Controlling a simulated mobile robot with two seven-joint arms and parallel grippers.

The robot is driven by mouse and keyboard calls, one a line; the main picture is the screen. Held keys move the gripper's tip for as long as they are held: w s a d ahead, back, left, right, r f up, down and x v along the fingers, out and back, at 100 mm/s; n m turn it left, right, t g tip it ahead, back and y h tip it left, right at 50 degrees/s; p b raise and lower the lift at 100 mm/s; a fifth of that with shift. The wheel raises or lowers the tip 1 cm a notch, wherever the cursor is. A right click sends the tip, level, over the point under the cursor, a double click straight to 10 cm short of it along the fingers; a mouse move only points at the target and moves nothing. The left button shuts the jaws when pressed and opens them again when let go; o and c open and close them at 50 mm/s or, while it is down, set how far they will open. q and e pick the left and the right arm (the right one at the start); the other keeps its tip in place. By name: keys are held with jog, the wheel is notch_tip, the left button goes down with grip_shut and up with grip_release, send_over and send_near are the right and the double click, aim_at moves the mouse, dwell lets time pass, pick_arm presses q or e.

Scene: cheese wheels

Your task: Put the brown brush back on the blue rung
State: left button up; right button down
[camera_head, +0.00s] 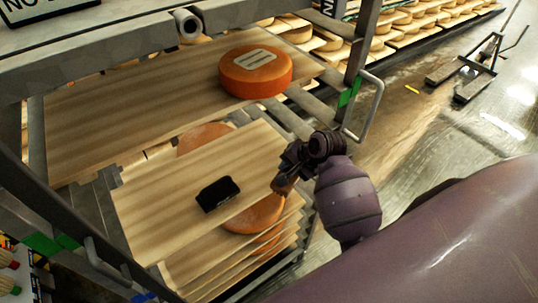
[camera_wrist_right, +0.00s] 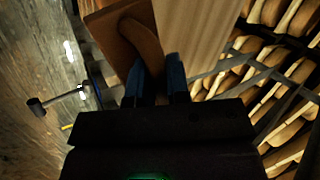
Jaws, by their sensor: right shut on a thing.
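My right gripper (camera_head: 292,170) is at the right end of the wooden boards in the head view. In the right wrist view its two blue fingers (camera_wrist_right: 160,80) are shut on the brown brush (camera_wrist_right: 110,32), by its curved handle. Only a small part of the brush (camera_head: 282,186) shows in the head view, below the gripper; whether it touches the board cannot be told. A blue mark (camera_head: 143,297), perhaps on the blue rung, shows at the bottom left edge of the rack. My left gripper is not in view.
A black object (camera_head: 217,194) lies on the front board (camera_head: 160,205). An orange cheese wheel (camera_head: 255,72) with a label sits on the board behind. Green marks (camera_head: 349,92) and a bent metal handle (camera_head: 372,105) are on the rack posts.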

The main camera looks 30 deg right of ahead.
jog(key=shift+w+a+f, duration=0.2)
jog(key=shift+w+f, duration=0.4)
jog(key=shift+w, duration=0.85)
jog(key=shift+w+a+f, duration=0.2)
jog(key=shift+w+f, duration=0.35)
jog(key=shift+w, duration=0.95)
jog(key=shift+w+a+f, duration=0.2)
jog(key=shift+w+f, duration=0.4)
jog(key=shift+w, duration=0.85)
jog(key=shift+f, duration=0.1)
jog(key=c, duration=1.1)
grip_release()
